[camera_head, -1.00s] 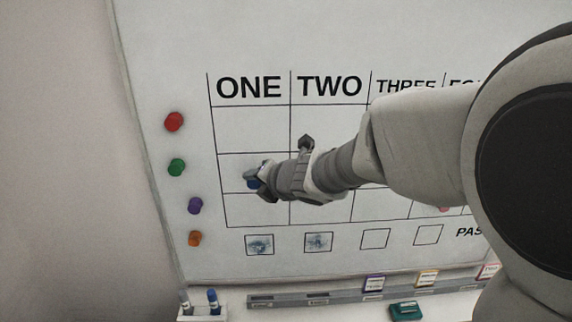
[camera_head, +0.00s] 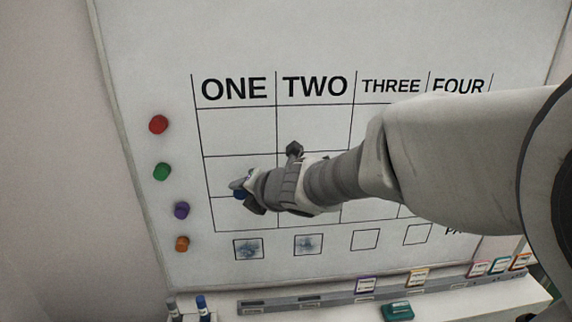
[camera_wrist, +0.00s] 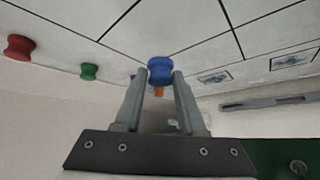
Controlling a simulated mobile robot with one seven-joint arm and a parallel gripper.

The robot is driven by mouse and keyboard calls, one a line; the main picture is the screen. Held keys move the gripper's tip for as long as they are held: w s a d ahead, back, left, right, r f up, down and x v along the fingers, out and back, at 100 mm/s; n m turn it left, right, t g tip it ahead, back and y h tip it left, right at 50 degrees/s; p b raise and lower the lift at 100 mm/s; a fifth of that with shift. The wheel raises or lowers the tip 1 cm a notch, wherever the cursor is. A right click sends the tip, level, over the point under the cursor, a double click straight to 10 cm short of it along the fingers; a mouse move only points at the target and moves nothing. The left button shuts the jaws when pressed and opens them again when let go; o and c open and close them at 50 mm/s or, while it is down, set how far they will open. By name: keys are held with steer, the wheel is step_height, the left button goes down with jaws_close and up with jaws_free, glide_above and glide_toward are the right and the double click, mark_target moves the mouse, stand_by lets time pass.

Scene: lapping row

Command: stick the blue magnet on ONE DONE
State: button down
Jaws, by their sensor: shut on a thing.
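My gripper (camera_head: 246,189) is shut on the blue magnet (camera_head: 240,195), which also shows between the fingertips in the wrist view (camera_wrist: 160,70). The whiteboard (camera_head: 300,50) carries a grid with columns headed ONE (camera_head: 234,89), TWO, THREE and FOUR. In the head view the magnet is in front of the ONE column, near the line between its middle and bottom rows. I cannot tell whether it touches the board. No DONE label is readable; my arm hides much of the grid's right side.
Red (camera_head: 158,124), green (camera_head: 162,171), purple (camera_head: 181,210) and orange (camera_head: 182,243) magnets line the board left of the grid. Small printed squares (camera_head: 248,249) lie below it. A ledge holds markers (camera_head: 202,306) and a green eraser-like block (camera_head: 397,311).

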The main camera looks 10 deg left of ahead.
steer(key=s, duration=0.2)
steer(key=s+d+b, duration=0.1)
steer(key=s, duration=0.1)
steer(key=shift+s, duration=0.25)
stand_by(1.3)
